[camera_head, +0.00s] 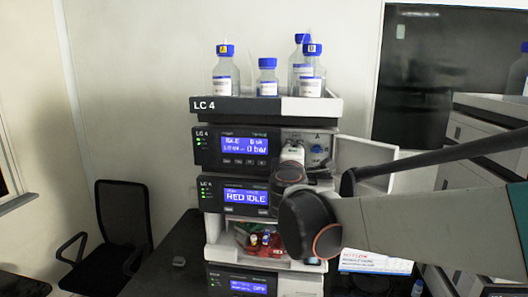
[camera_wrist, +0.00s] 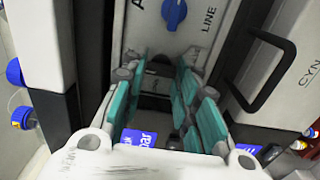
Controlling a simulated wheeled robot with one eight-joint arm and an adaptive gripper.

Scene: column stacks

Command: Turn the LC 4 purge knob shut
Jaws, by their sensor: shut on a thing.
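The LC 4 stack (camera_head: 230,106) stands in the middle of the head view. Its pump module has a lit display reading IDLE and an open compartment on its right side. In the wrist view my gripper (camera_wrist: 165,65) has its teal-padded fingers closed around a dark part on the panel, which I take as the purge knob (camera_wrist: 160,58). The fingertips hide most of it, so its angle cannot be told. A blue knob (camera_wrist: 174,13) marked A and LINE sits just above the fingers, apart from them. It also shows in the head view (camera_head: 317,149).
An open white door (camera_head: 372,165) juts out right of the compartment. A door with a black handle (camera_wrist: 262,70) is close right of the fingers. Bottles with blue caps (camera_head: 267,78) stand on the top tray. Red-lidded vials (camera_head: 262,243) are in the lower bay.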

